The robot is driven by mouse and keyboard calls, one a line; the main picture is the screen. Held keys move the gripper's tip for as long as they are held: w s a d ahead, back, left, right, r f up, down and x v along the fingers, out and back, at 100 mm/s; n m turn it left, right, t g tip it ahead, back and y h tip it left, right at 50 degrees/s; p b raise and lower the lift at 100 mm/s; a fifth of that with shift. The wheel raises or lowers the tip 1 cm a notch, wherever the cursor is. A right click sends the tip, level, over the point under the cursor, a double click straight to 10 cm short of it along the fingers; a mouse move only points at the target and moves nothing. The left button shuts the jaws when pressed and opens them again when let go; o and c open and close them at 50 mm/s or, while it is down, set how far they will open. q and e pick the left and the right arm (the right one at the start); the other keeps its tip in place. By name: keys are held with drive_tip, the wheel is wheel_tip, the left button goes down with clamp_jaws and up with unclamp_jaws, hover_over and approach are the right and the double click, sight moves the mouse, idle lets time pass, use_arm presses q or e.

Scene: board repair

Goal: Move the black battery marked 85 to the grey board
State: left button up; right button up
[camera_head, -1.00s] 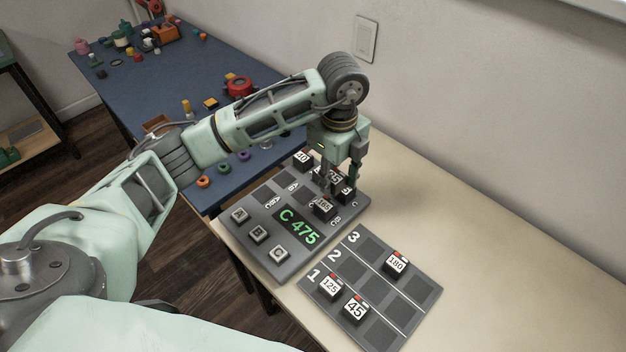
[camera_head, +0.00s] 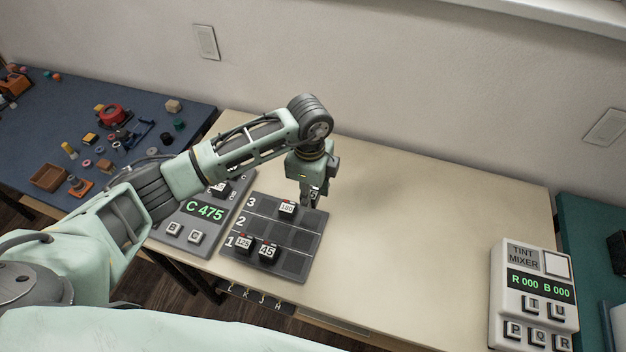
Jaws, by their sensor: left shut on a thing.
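My left gripper (camera_head: 310,197) is shut on a small black battery (camera_head: 314,192) with a white label, held at the far right end of row 3 of the grey board (camera_head: 310,243). Only part of its label shows, with a 5 legible; the fingers cover the rest. I cannot tell whether the battery touches the board. On the board, the 180 battery (camera_head: 287,208) sits in row 3, and the 125 battery (camera_head: 244,242) and 45 battery (camera_head: 268,250) sit in row 1. My right gripper is not in view.
The grey panel showing C 475 (camera_head: 206,212) stands left of the board, partly hidden by my left arm. A blue table (camera_head: 40,120) with loose items is at left. A tint mixer (camera_head: 530,290) stands at right. The beige table (camera_head: 420,220) between is clear.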

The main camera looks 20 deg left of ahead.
use_arm(q)
wheel_tip(320, 180, down, 2)
drive_tip(key=shift+w+a+f+b, duration=0.1)
drive_tip(key=shift+w+f+b, duration=0.1)
drive_tip(key=shift+b, duration=0.65)
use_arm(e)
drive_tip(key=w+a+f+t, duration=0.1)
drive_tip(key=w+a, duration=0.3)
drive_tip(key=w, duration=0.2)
use_arm(q)
drive_tip(key=b, duration=0.5)
hover_over(311, 220)
wheel_tip(311, 220, down, 6)
drive_tip(key=shift+r, duration=0.15)
drive_tip(key=shift+f, duration=0.35)
drive_tip(key=shift+f+b, duration=0.25)
drive_tip(key=shift+b, duration=0.1)
drive_tip(key=shift+f, duration=0.15)
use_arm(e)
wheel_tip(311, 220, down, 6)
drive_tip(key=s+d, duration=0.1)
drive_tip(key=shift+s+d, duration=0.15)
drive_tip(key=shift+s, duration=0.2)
use_arm(q)
drive_tip(key=shift+f+b, duration=0.35)
drive_tip(key=shift+f, duration=0.05)
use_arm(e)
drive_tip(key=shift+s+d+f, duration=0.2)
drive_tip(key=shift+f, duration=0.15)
